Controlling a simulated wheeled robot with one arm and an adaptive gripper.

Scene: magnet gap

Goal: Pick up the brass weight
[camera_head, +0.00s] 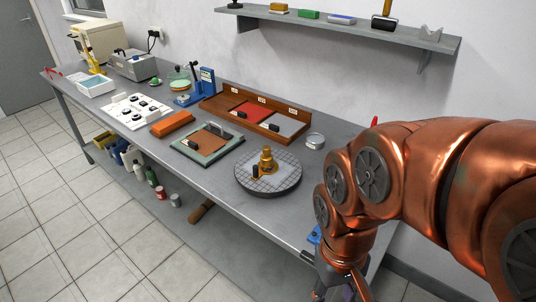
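The brass weight (267,159) stands upright on a round grey platform (285,188) on the workbench, a little right of the picture's middle. It has a wide body and a narrower knob on top. A small dark piece with a brass-coloured part (255,172) stands just left of it. My copper-coloured arm comes in from the right. My gripper (340,292) is at the bottom edge, in front of the bench and well apart from the weight. It is partly cut off, and I cannot see whether its fingers are open.
Left of the platform lie a green-framed board (207,161) and an orange block (172,124). Behind is a wooden tray with red and grey pads (215,105). A small round tin (314,141) stands right of the tray. A wall shelf (350,30) hangs above. The bench front right is mostly clear.

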